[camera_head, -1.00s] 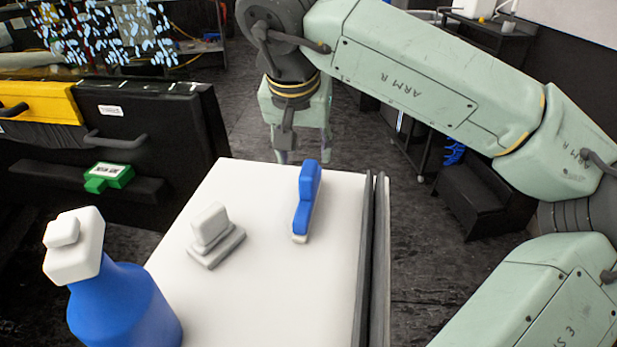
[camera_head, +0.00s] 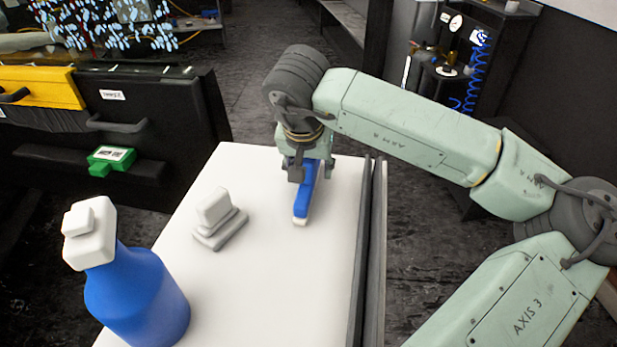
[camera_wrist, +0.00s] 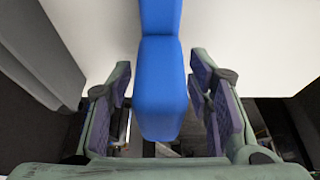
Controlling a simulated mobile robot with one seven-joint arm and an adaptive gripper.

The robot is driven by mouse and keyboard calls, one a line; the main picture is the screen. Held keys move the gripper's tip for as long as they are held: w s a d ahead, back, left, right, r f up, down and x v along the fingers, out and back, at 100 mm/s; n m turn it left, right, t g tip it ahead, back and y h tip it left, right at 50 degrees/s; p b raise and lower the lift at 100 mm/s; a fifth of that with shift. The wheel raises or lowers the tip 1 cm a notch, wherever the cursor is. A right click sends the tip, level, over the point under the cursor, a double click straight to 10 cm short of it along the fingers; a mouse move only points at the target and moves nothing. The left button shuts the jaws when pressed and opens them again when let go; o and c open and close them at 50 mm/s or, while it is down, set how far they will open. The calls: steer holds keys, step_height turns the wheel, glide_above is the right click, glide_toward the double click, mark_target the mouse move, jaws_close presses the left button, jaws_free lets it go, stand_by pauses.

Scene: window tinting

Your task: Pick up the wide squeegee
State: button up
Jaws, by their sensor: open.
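A long blue tool with a pale end, seemingly the wide squeegee (camera_head: 303,205), lies on the white tabletop (camera_head: 270,290) near its far right part. My gripper (camera_head: 313,171) is over the tool's far end, pointing down. In the wrist view, the blue body of the squeegee (camera_wrist: 160,85) runs between the two open fingers of my gripper (camera_wrist: 160,80). A gap shows on both sides of it, so neither finger seems to touch it. The squeegee's pale end is out of the wrist view.
A grey and white stepped block (camera_head: 216,218) stands left of the squeegee. A blue spray bottle with a white head (camera_head: 137,295) stands at the near left. A green item (camera_head: 111,158) sits on a dark panel (camera_head: 170,110) at left. The table's middle is clear.

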steer(key=shift+c, duration=0.4)
jaws_close()
